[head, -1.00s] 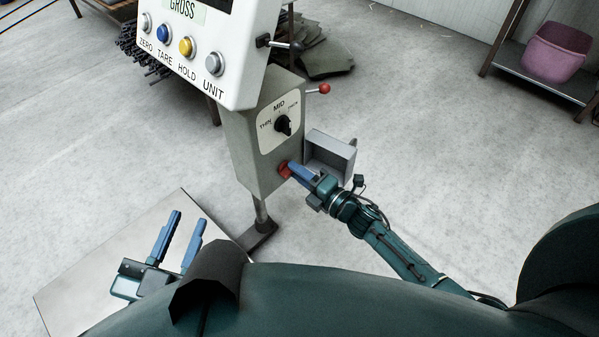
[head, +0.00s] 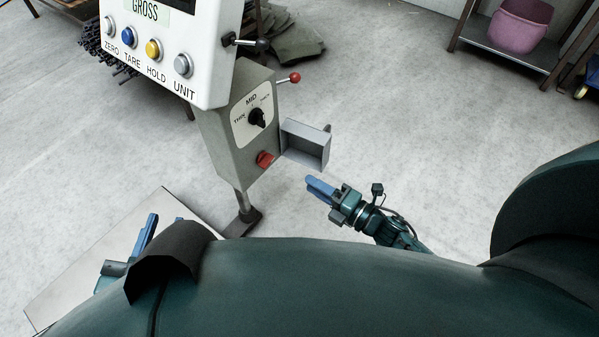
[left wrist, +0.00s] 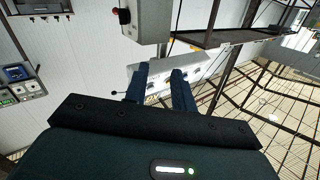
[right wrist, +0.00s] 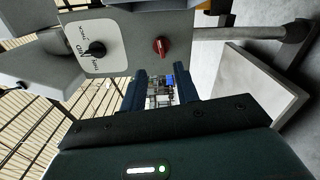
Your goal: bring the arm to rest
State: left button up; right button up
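My right gripper (head: 320,188) is in the air to the right of the grey control box (head: 225,150), below the small grey open tray (head: 305,146). Its fingers are apart and empty in the right wrist view (right wrist: 160,90). It is clear of the red knob (head: 265,159) on the box, which also shows in the right wrist view (right wrist: 160,46). My left gripper (head: 143,236) is at lower left over a pale flat panel, partly hidden by a dark part of my body. In the left wrist view (left wrist: 160,88) its fingers are apart with nothing between them.
A white display unit (head: 160,50) with coloured buttons stands above the box. A lever with a red ball (head: 294,78) sticks out at its right. A shelf with a pink tub (head: 520,24) is at the back right. The floor right of the box is open.

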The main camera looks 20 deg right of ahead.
jog(key=shift+s+d, duration=0.4)
jog(key=shift+s, duration=0.2)
jog(key=shift+r, duration=0.1)
